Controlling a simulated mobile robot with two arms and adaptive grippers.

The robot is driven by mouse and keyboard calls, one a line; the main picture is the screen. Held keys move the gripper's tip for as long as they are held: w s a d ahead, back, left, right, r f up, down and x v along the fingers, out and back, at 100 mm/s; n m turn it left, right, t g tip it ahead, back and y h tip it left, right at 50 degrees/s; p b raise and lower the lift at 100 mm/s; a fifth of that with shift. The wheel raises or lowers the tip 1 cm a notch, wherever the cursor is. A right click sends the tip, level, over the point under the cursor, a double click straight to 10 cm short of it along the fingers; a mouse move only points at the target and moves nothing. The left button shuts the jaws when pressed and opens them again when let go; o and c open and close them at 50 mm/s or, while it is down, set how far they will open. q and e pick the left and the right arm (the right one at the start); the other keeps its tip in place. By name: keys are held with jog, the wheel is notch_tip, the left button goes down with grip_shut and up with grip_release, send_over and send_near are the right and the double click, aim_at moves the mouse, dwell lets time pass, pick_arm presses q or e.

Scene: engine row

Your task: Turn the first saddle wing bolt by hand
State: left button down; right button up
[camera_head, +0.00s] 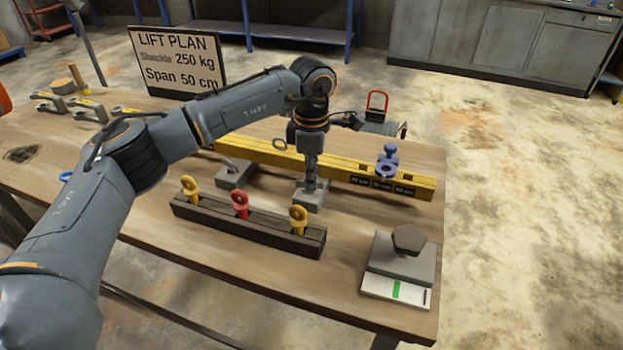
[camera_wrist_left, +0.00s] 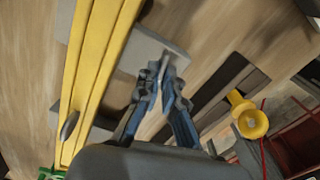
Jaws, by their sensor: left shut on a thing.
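My left gripper (camera_head: 311,172) points down over a grey saddle block (camera_head: 309,196) at the front side of the yellow beam (camera_head: 345,170). It is shut on the small grey wing bolt standing on that block; the fingers mostly hide the bolt in the head view. In the left wrist view, the blue-looking fingers (camera_wrist_left: 163,85) close around the bolt's thin grey wing (camera_wrist_left: 163,66). A second grey saddle block (camera_head: 234,177) with its own wing bolt (camera_head: 231,162) sits further left along the beam, clear of the gripper. My right gripper is not in view.
A dark rack (camera_head: 246,225) with yellow and red eye bolts stands in front of the saddles. A lift plan sign (camera_head: 180,62) stands behind.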

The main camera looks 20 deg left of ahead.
pick_arm(q)
jog(key=shift+w+r+m, duration=0.1)
jog(key=shift+r+m, duration=0.25)
jog(key=shift+m, duration=0.85)
jog(key=c, duration=1.5)
grip_release()
jog(key=shift+f+b, duration=0.15)
jog(key=shift+b, duration=0.15)
notch_tip(320, 180, up, 12)
